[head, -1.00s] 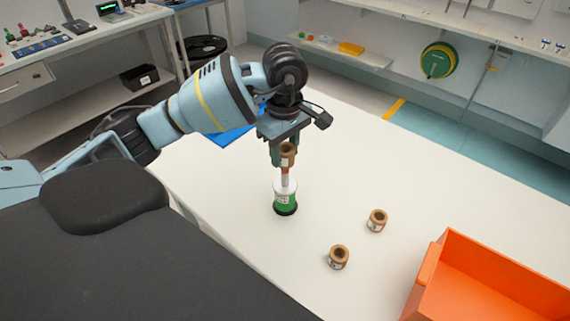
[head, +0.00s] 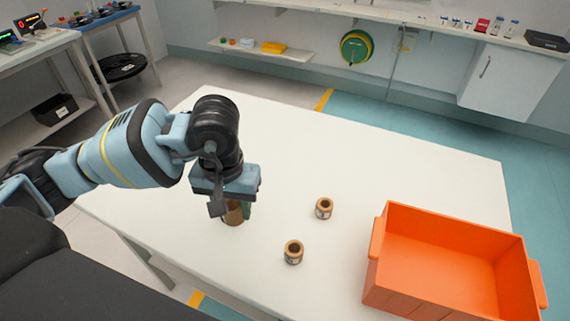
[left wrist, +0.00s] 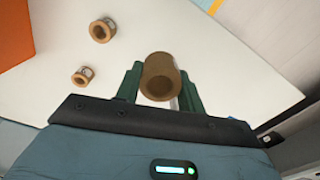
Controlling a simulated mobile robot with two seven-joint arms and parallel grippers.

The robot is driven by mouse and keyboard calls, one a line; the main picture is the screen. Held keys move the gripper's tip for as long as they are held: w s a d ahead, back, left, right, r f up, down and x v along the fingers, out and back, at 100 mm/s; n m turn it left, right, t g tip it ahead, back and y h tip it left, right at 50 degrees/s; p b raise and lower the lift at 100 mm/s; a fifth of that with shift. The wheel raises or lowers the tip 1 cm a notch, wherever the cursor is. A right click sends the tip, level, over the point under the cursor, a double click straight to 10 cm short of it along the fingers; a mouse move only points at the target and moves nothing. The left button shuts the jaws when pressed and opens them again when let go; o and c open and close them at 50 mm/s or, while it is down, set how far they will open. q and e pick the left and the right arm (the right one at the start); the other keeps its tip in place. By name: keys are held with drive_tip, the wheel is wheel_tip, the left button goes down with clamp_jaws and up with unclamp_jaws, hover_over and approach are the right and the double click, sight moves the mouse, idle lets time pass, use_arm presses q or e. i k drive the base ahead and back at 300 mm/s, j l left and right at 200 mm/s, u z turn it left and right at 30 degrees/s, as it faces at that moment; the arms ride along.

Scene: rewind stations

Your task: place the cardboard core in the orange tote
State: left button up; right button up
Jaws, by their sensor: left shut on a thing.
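My left gripper (head: 236,212) is shut on a brown cardboard core (head: 232,216). In the left wrist view the core (left wrist: 160,78) sits between the green fingers, its open end towards the camera. A sliver of something white shows beside it. The orange tote (head: 455,232) stands at the right of the white table, open and empty where I can see into it. The held core is left of the tote, apart from it. The tote's edge (left wrist: 14,35) also shows in the left wrist view. The green and white holder is not visible in the head view. My right gripper is not in view.
Two other brown cores stand on the white table (head: 300,135) between my left gripper and the tote: one farther back (head: 324,208), one nearer (head: 293,253). The back of the table is clear. Wall shelves and side benches lie beyond it.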

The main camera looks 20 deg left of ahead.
sight(433, 280)
drive_tip(key=k+l, duration=0.25)
drive_tip(key=l, duration=0.2)
drive_tip(key=k+l, duration=0.25)
drive_tip(key=l, duration=1)
drive_tip(key=i+l+u, duration=0.1)
drive_tip(key=i+l, duration=0.45)
drive_tip(key=l, duration=0.15)
